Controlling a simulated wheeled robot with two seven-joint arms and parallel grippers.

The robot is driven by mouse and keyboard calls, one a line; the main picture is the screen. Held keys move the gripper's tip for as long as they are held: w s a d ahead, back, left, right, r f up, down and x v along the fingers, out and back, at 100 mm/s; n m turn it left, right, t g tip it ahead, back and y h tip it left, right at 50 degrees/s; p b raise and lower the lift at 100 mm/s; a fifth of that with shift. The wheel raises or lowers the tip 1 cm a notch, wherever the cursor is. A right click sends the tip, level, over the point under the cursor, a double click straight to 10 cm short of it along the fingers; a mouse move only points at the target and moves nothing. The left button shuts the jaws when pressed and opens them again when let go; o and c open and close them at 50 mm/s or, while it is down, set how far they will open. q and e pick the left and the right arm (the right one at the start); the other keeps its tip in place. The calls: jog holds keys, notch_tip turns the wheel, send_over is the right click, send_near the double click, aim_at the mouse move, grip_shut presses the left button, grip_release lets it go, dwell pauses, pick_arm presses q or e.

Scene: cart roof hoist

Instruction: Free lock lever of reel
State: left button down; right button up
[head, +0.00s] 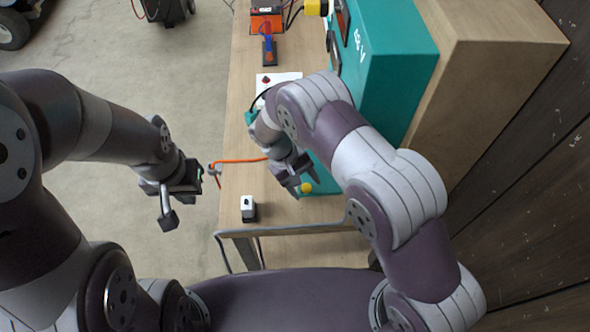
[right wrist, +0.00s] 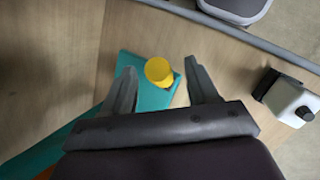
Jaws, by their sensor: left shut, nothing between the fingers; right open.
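A yellow round knob (head: 306,187), which looks like the reel's lock lever end, sits at the corner of a teal plate on the bench. In the right wrist view the yellow knob (right wrist: 158,71) lies between the two fingers, with gaps on both sides. My right gripper (head: 301,184) is open and empty above it; it also shows in the right wrist view (right wrist: 160,68). I cannot tell its height over the knob. The reel itself is mostly hidden behind my right arm. My left gripper (head: 168,219) is shut and empty, left of the bench edge.
A small white-and-black block (head: 248,208) stands near the bench's front edge. A large teal box (head: 390,60) stands at the back right. A red-and-blue tool (head: 268,47) lies farther back. The wooden bench (head: 235,130) has clear patches.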

jog(key=p+v, duration=0.1)
jog(key=v, duration=0.3)
jog(key=shift+r, duration=0.25)
jog(key=s+p+v, duration=0.1)
jog(key=p+v, duration=0.5)
jog(key=p, duration=0.3)
jog(key=shift+w+a+r+p, duration=0.2)
jog(key=shift+w+p, duration=0.1)
jog(key=shift+w, duration=0.15)
jog(key=shift+f, duration=0.1)
